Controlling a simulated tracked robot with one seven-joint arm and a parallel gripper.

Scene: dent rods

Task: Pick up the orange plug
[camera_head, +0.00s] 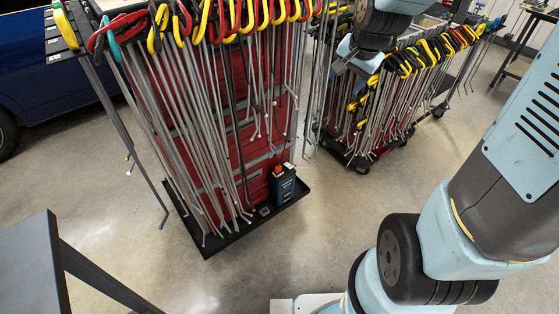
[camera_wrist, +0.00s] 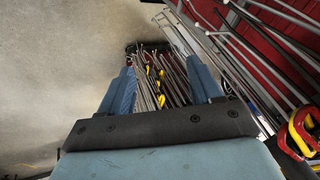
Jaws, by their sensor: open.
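A small orange-red piece (camera_head: 278,169), which looks like the orange plug, sits on top of a dark blue box (camera_head: 283,187) in the head view. The box stands on the black base tray (camera_head: 230,236) at the right front corner of the red rod rack. I cannot make out the plug in the wrist view. My gripper (camera_wrist: 163,82) is open, its two blue fingers apart with nothing held between them. Rods of a rack farther off show beyond the fingers. In the head view, the end of my arm is up and to the right of the plug, apart from it.
Many metal rods (camera_head: 190,130) with red and yellow handles hang around the red rack (camera_head: 262,185). A second rod cart (camera_head: 362,160) stands at the back right. A dark blue vehicle (camera_head: 70,85) is at the left. The grey floor (camera_head: 285,250) in front is clear.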

